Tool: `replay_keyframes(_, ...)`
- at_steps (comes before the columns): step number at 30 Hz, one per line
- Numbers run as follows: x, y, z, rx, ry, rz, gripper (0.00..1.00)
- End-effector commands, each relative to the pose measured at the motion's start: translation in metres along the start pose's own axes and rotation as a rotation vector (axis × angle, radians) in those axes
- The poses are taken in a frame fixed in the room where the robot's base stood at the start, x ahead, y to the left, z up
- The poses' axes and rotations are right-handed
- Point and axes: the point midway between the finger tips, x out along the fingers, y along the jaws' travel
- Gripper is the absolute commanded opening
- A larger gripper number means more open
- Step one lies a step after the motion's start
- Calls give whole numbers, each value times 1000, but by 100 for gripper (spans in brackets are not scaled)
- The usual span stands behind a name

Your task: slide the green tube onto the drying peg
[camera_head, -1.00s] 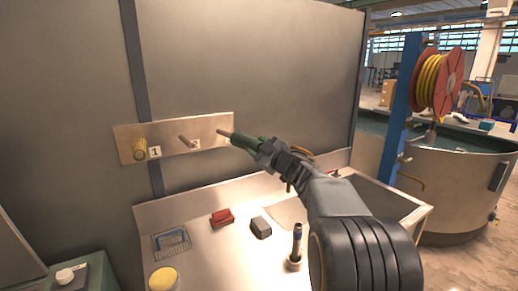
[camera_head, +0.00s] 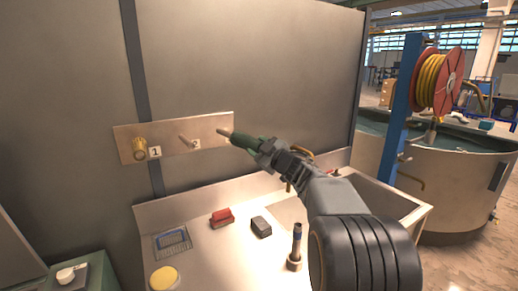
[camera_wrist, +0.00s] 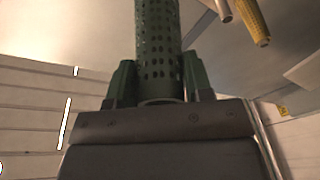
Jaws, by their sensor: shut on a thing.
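The green tube (camera_head: 245,142) is perforated and shows large in the wrist view (camera_wrist: 158,45). My gripper (camera_head: 264,149) is shut on it, with its green fingers (camera_wrist: 160,84) on both sides of the tube. The tube's far end points left at the metal peg panel. A bare peg (camera_head: 222,131) sticks out of the panel's right part, in line with the tube. Its tip is hidden at the tube's mouth; I cannot tell whether it is inside the tube or behind it.
A yellow tube (camera_head: 138,148) sits on the peg by label 1, also in the wrist view (camera_wrist: 250,20). A bare peg (camera_head: 186,140) stands by label 2. Below lie a red brush (camera_head: 222,218), a dark block (camera_head: 261,227), a blue basket (camera_head: 173,243) and an upright dark-topped tool (camera_head: 296,247).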

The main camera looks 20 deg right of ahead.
Motion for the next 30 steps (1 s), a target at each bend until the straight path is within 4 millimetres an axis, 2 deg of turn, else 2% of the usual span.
replay_keyframes(30, 39, 0, 10, 0, 0, 0, 11)
